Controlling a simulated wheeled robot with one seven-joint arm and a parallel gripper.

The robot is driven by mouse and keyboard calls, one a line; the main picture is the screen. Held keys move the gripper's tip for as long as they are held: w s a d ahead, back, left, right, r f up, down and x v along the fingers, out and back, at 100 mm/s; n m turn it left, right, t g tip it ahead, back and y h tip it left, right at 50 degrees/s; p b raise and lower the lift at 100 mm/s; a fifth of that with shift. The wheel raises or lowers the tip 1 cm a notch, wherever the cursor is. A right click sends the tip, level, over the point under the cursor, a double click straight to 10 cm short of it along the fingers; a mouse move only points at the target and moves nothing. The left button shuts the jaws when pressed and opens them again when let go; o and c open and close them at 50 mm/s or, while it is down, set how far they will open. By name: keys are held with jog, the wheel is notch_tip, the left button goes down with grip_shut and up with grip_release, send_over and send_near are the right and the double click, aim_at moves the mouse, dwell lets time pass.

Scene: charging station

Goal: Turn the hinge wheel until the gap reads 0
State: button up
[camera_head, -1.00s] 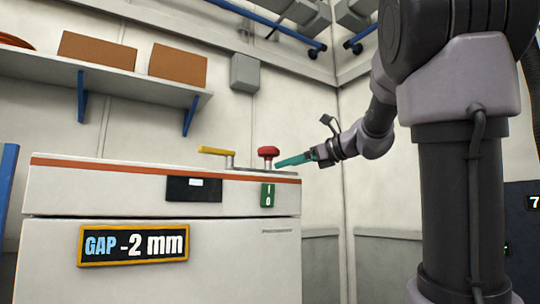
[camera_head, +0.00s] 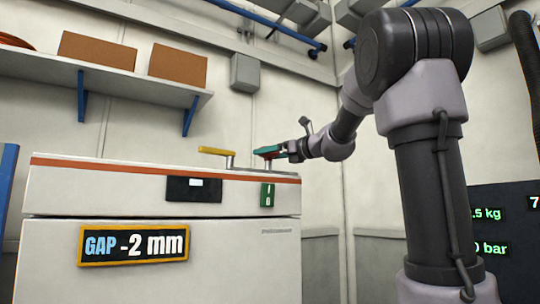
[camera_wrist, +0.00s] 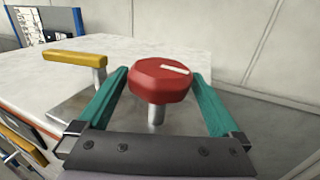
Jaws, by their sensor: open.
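The hinge wheel is a red faceted knob (camera_wrist: 160,80) with a white mark on top, on a short metal post. In the wrist view it stands between the two green fingers of my gripper (camera_wrist: 158,88), with a finger on each side. The fingers are open, and small gaps seem to show beside the knob. In the head view my gripper (camera_head: 268,150) is at the machine's top right and mostly hides the knob. The gap sign (camera_head: 133,244) on the machine front reads "GAP -2 mm".
A yellow lever (camera_head: 216,151) stands on the machine top just left of the knob; it also shows in the wrist view (camera_wrist: 75,57). The white machine (camera_head: 100,190) has a dark panel and a green switch (camera_head: 267,195) on its front. A shelf with boxes (camera_head: 180,67) hangs above.

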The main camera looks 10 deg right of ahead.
jog(key=c, duration=1.1)
jog(key=shift+a+m+t+h, duration=0.1)
jog(key=shift+m+t+h, duration=0.3)
jog(key=shift+h, duration=0.1)
jog(key=m+t+h, duration=0.1)
jog(key=m+h, duration=0.1)
jog(key=shift+s+a+h, duration=0.1)
jog(key=shift+h, duration=0.2)
jog(key=m+t+h, duration=0.1)
jog(key=m+h, duration=0.1)
jog(key=h, duration=0.1)
jog(key=m+t+h, duration=0.1)
jog(key=m+h, duration=0.1)
jog(key=h, duration=0.2)
jog(key=shift+m, duration=0.3)
jog(key=shift+a+m+g+h, duration=0.1)
jog(key=shift+m+g+h, duration=0.3)
jog(key=shift+m+h, duration=1.25)
jog(key=shift+a+m+g+h, duration=0.1)
jog(key=shift+m+g+h, duration=0.6)
jog(key=shift+h, duration=1.65)
jog(key=shift+m, duration=0.35)
jog(key=shift+r, duration=0.1)
